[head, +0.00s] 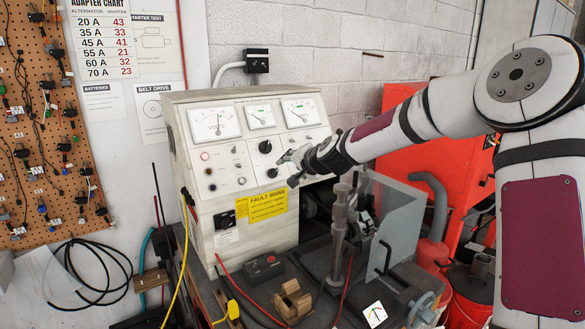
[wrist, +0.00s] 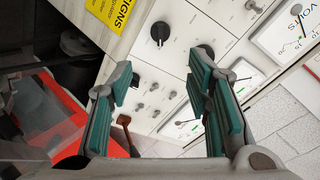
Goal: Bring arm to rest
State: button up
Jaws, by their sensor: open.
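My arm (head: 388,130) reaches in from the right of the head view, stretched toward the front of a beige test bench (head: 203,236). My gripper (head: 287,170) is just in front of the bench's panel, close to a lower black knob (head: 272,172). In the wrist view my gripper (wrist: 160,72) shows two teal-padded fingers spread apart with nothing between them. One black knob (wrist: 160,33) lies beyond the fingertips. Another dark knob is partly hidden behind the right finger. Whether a fingertip touches the panel I cannot tell.
An upright metal post (head: 338,235) and a clear shield (head: 392,222) stand below my arm. An orange-red cabinet (head: 400,160) is behind it. A pegboard with adapters (head: 40,120) hangs at left. A wooden block (head: 293,300) and cables lie on the bench top.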

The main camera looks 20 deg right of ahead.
jog(key=s+a+r+n+g, duration=0.1)
jog(key=s+a+n+g, duration=0.2)
jog(key=s, duration=0.6)
jog(key=s+a+r+n+g, duration=0.1)
jog(key=s+a+r+n, duration=0.1)
jog(key=s+a+n, duration=0.45)
jog(key=s+d+g+h, duration=0.1)
jog(key=s+d, duration=0.2)
jog(key=s, duration=1.4)
jog(key=s+d+g+h, duration=0.1)
jog(key=s+d, duration=0.3)
jog(key=s, duration=1.2)
jog(key=shift+s+r+g, duration=0.35)
jog(key=shift+r+g, duration=0.05)
jog(key=shift+g, duration=0.1)
